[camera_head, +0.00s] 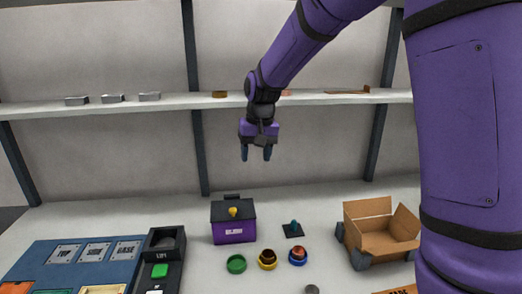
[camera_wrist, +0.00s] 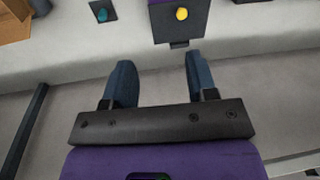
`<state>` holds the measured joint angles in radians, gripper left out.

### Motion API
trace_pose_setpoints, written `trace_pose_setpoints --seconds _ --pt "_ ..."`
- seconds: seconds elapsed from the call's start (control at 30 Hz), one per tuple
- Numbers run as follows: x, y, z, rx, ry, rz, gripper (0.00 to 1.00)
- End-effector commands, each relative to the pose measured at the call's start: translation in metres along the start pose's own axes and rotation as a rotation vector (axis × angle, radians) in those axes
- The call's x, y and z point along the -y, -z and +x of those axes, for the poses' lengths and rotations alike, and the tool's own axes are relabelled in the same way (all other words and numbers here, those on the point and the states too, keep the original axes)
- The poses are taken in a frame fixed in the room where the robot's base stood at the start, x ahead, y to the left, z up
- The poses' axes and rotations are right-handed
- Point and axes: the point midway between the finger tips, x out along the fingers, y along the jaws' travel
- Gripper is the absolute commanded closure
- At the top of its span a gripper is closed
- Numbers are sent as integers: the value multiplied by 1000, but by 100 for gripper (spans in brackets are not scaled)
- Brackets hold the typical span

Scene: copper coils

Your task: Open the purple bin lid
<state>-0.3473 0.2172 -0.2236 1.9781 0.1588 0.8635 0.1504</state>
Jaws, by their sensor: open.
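The purple bin (camera_head: 234,232) stands on the table, below my gripper and slightly to its left in the head view. Its dark lid (camera_head: 232,212) is closed, with a yellow knob (camera_head: 233,212) on it. In the wrist view the lid (camera_wrist: 177,30) shows at the top, with the yellow knob (camera_wrist: 182,14) near the upper edge. My gripper (camera_head: 256,154) hangs above and behind the bin, fingers down, apart from it. Its two blue fingers (camera_wrist: 160,82) are spread with nothing between them.
A teal peg on a dark plate (camera_head: 293,230) is right of the bin. A cardboard box (camera_head: 378,232) stands right. A dark device with a green button (camera_head: 159,270) is left. A shelf (camera_head: 190,102) runs behind.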

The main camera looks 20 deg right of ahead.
Motion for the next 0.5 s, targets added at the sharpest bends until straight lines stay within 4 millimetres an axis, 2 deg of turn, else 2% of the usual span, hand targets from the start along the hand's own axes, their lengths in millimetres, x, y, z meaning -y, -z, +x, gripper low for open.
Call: trace_pose_setpoints --seconds 0.2,0.5 --pt "-8 -12 -15 -12 22 -66 48" --pt "-9 -14 -18 -13 26 -83 48"
